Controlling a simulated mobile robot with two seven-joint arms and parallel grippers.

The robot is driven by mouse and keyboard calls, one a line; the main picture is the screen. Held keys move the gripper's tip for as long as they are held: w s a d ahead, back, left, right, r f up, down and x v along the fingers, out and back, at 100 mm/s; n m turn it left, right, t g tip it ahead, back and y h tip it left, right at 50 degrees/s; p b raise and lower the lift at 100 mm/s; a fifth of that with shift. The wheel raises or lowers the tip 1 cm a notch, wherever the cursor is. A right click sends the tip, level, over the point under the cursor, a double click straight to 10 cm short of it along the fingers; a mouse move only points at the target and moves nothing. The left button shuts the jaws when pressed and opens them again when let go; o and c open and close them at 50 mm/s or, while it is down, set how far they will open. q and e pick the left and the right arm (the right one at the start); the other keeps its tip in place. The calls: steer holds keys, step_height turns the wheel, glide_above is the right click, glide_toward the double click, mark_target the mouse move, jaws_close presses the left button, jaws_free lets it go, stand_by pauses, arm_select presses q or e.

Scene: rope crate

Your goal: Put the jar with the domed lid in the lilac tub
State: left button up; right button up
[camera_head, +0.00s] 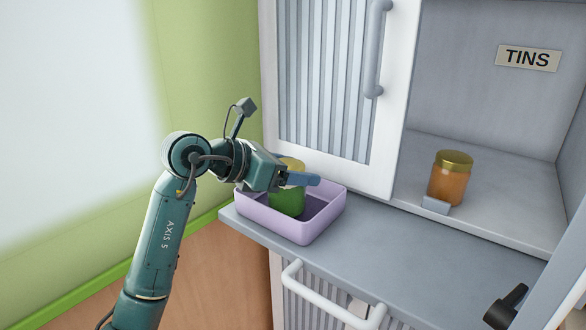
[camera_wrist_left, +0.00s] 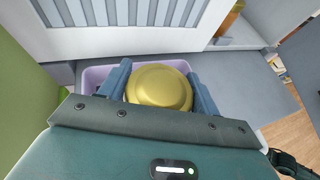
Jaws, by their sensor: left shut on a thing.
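The jar (camera_head: 288,203) has green contents and a gold lid that looks domed and round in the left wrist view (camera_wrist_left: 159,88). My left gripper (camera_head: 303,179) is shut on the jar, with one blue finger on each side just below the lid. The jar is upright inside the lilac tub (camera_head: 305,232), toward its left part. The gripper hides part of the jar, and I cannot tell whether its base touches the tub's floor. The tub's rim also shows behind the fingers in the left wrist view (camera_wrist_left: 92,76).
The tub stands on a grey counter (camera_head: 400,260) below a ribbed cabinet door (camera_head: 325,80) with a grey handle. An orange jar with a gold lid (camera_head: 450,180) stands on the open shelf under a TINS label (camera_head: 528,58). A black object (camera_head: 507,306) is at lower right.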

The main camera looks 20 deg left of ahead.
arm_select(q)
steer(key=shift+f, duration=0.3)
steer(key=o, duration=1.4)
steer(key=shift+o, duration=0.2)
steer(key=shift+f, duration=0.1)
steer(key=b+v, duration=0.1)
steer(key=v, duration=0.6)
steer(key=shift+s+a+b, duration=0.2)
steer(key=shift+b, duration=0.1)
